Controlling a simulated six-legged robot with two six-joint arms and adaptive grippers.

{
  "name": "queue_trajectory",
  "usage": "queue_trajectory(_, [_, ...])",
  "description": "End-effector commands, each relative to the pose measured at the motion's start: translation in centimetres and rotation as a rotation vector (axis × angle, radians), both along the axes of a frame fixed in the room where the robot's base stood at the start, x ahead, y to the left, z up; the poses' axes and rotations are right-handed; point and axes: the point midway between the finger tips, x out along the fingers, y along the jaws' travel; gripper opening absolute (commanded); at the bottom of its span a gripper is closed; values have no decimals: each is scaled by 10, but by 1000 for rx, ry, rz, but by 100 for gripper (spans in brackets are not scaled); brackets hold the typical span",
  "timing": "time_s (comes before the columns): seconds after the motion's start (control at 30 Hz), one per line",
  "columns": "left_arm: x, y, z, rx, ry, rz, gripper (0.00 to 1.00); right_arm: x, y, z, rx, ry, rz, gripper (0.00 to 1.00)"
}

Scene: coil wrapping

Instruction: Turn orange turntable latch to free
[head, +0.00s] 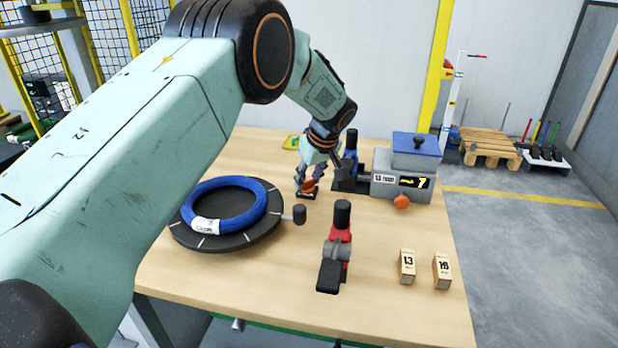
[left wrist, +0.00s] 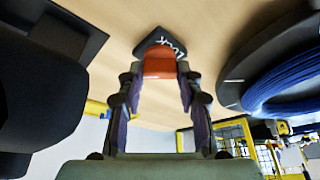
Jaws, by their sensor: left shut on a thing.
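The orange turntable latch (head: 308,185) sits on a small dark base on the table, beside the turntable. It also shows in the left wrist view (left wrist: 159,67), with the black base with white marks (left wrist: 160,42) beyond it. My left gripper (head: 309,182) reaches down to it, and its two fingers stand on either side of the orange part, shut on it. The round black turntable (head: 245,237) carries a blue coil (head: 238,207) with a white label. The turntable and coil also show at the right of the left wrist view. My right gripper is not in view.
A red clamp-like tool (head: 340,245) with a black handle stands at the table's front middle. Two wooden blocks, 13 (head: 407,266) and 16 (head: 442,271), are at front right. A grey machine with a blue top (head: 416,152) stands behind. Table space between them is clear.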

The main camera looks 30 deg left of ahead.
Motion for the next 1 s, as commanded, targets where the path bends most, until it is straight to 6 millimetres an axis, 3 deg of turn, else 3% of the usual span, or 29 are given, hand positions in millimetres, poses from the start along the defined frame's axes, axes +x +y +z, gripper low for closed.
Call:
queue_trajectory(0.33, [3,1,4,2,-10,0,4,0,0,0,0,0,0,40])
queue_trajectory(0.37, [3,1,4,2,-10,0,37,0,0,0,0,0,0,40])
queue_trajectory(0.6, [2,1,2,2,-5,1,58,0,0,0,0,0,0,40])
queue_trajectory(1.0, [0,-2,7,1,-3,0,58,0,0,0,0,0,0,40])
